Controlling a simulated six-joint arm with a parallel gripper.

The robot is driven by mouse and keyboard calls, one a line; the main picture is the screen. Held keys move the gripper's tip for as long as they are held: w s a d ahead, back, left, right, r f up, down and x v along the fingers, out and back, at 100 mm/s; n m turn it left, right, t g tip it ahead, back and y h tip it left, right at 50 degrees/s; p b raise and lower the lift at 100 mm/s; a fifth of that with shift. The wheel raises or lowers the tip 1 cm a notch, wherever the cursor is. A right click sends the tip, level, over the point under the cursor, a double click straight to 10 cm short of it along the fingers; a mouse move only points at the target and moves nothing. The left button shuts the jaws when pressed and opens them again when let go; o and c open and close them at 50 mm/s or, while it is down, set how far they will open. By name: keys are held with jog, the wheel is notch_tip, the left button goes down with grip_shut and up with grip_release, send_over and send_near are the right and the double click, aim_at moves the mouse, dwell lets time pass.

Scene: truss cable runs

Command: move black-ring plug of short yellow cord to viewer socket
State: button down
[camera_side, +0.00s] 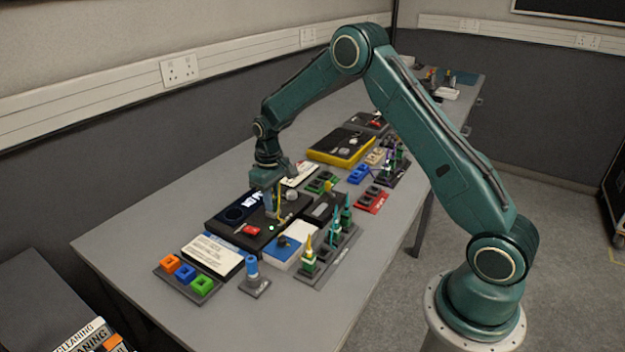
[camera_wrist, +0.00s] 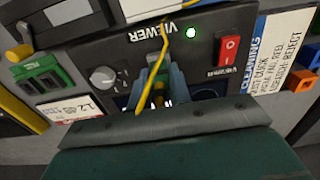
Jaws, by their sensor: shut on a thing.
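My gripper (camera_side: 270,194) is over the black viewer box (camera_side: 215,226), pointing down. In the wrist view my gripper (camera_wrist: 157,76) is shut on the plug (camera_wrist: 159,97) of the yellow cord (camera_wrist: 189,42). The fingers cover most of the plug, so I cannot make out a black ring clearly. The cord curves out past the fingers over the panel marked VIEWER. The panel has a lit green lamp (camera_wrist: 190,33), a red switch (camera_wrist: 229,50) and a grey knob (camera_wrist: 103,77). The socket under the fingers is hidden; I cannot tell whether the plug is in it.
A CLEANING card (camera_wrist: 279,52) lies beside the viewer box. A rack with several upright plugs (camera_side: 328,258) stands to its right in the side view. Orange, blue and green blocks (camera_side: 185,272) sit at the near end. A yellow-edged case (camera_side: 341,147) lies farther back.

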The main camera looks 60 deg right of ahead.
jog(key=shift+f, duration=0.3)
dwell(0.9)
jog(key=c, duration=1.2)
grip_release()
jog(key=shift+r, duration=2.45)
jog(key=shift+r, duration=0.1)
jog(key=shift+r, duration=1.95)
jog(key=shift+r, duration=0.1)
